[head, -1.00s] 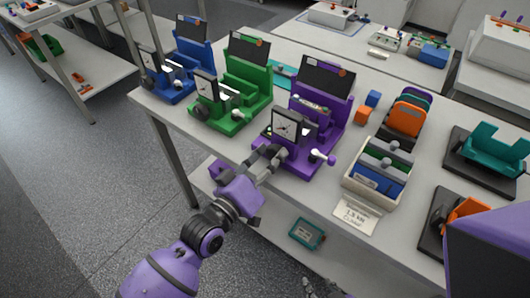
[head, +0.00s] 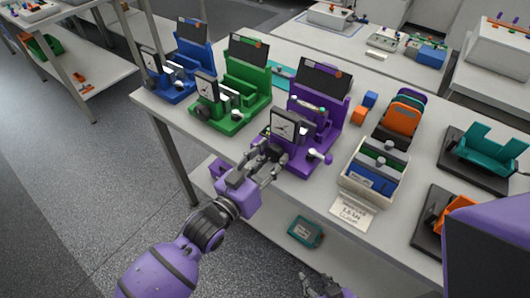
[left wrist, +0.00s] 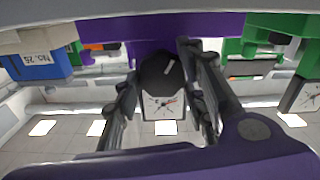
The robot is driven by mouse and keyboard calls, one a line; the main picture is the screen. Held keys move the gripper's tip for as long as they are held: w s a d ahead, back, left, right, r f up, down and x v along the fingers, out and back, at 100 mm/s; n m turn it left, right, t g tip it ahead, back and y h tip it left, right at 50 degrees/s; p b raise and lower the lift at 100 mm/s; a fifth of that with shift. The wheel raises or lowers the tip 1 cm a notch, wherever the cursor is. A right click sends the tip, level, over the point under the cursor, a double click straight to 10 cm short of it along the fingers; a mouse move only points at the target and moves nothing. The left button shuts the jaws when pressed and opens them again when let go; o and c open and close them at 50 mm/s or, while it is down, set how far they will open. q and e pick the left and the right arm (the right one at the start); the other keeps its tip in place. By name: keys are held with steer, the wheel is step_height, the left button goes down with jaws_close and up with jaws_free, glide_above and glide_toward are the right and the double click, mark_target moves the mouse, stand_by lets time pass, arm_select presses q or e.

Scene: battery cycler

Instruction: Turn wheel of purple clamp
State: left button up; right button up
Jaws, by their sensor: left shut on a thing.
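The purple clamp (head: 311,132) stands at the front edge of the table, with a dial gauge (head: 290,126) on its front. Its wheel is a dark round knob (left wrist: 158,74) with a white mark, below the gauge and facing me. My left gripper (head: 269,167) is at the front of the clamp, its fingers either side of the wheel. In the left wrist view (left wrist: 164,92) the wheel sits between the fingers, shut on it; the exact contact is hard to see. My right gripper (head: 322,287) shows only partly at the bottom edge, low in front of the table.
A green clamp (head: 233,96) and a blue clamp (head: 183,68) stand to the left. A beige bin (head: 360,199) with packs and a label card (head: 352,213) are to the right. A teal box (head: 306,231) lies on the lower shelf.

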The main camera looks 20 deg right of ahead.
arm_select(q)
steer(key=shift+s+d+r, duration=0.1)
steer(key=shift+d+r, duration=0.05)
steer(key=shift+r, duration=0.15)
steer(key=o, duration=1.1)
steer(key=shift+c, duration=0.2)
steer(key=shift+f, duration=0.1)
steer(key=shift+f, duration=0.1)
steer(key=v, duration=1.2)
steer(key=shift+s, duration=0.1)
